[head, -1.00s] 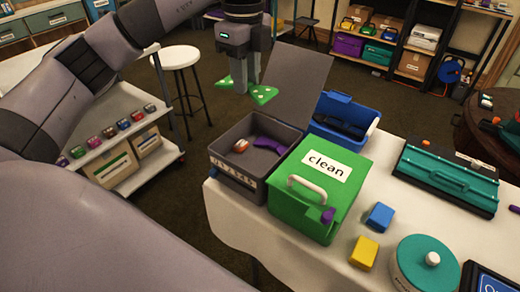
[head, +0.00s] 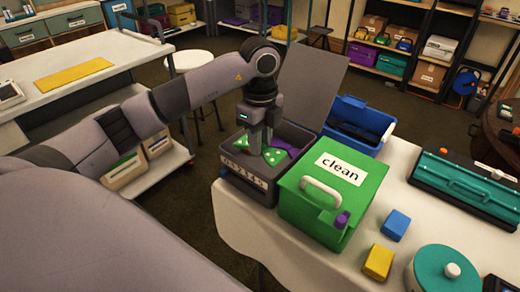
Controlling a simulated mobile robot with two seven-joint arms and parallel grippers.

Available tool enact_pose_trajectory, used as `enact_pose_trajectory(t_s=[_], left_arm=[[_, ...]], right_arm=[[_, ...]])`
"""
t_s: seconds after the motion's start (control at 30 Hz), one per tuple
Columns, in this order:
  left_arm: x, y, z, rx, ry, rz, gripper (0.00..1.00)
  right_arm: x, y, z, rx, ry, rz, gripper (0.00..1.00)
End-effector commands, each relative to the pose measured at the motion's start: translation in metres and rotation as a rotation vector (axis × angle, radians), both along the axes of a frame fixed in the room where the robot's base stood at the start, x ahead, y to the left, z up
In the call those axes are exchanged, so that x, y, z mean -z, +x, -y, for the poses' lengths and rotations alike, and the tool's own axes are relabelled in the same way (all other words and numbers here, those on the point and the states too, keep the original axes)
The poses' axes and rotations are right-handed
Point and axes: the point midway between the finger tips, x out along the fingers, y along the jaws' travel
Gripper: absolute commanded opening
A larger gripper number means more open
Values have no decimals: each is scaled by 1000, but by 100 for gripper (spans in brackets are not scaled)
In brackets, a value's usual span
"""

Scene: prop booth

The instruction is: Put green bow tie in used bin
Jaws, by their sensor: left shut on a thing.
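The green bow tie with pale dots (head: 275,157) is in the jaws of my left gripper (head: 261,146). The gripper points down into the mouth of the open dark grey bin (head: 243,181), with the bow tie at about the height of its rim. Whether the bow tie touches anything inside is hard to tell. The grey bin's lid (head: 308,85) stands raised behind it. The marking on its front is not clearly readable. A purple thing (head: 291,150) shows inside, partly hidden. My right gripper is out of view.
A closed green bin labelled "clean" (head: 312,211) stands right beside the grey bin. A blue open box (head: 365,123) is behind it. Blue (head: 396,224) and yellow (head: 378,262) blocks and a teal lidded pot (head: 440,272) are on the white-covered table (head: 345,268).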

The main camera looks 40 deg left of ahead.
Motion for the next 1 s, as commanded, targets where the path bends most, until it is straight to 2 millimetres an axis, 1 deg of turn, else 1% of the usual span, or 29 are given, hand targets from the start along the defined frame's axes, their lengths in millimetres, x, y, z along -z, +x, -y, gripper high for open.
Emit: enact_pose_trajectory(t_s=[0.03,0.1,0.2,0.43,0.83,0.93,0.97,1.0], left_arm=[[10,-1,0,0,0,-5,0],[21,-1,0,-1,1,-5,0],[31,-1,0,0,0,-3,0],[31,0,0,0,0,-1,0],[43,0,0,0,1,-1,0],[43,0,0,0,1,-1,0],[43,0,0,0,1,-1,30],[43,0,0,0,1,-1,38]], right_arm=[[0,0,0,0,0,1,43],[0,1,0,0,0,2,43],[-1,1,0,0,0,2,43],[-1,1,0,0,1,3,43],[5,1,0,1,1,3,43],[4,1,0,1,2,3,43],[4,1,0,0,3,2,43],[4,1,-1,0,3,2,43]])
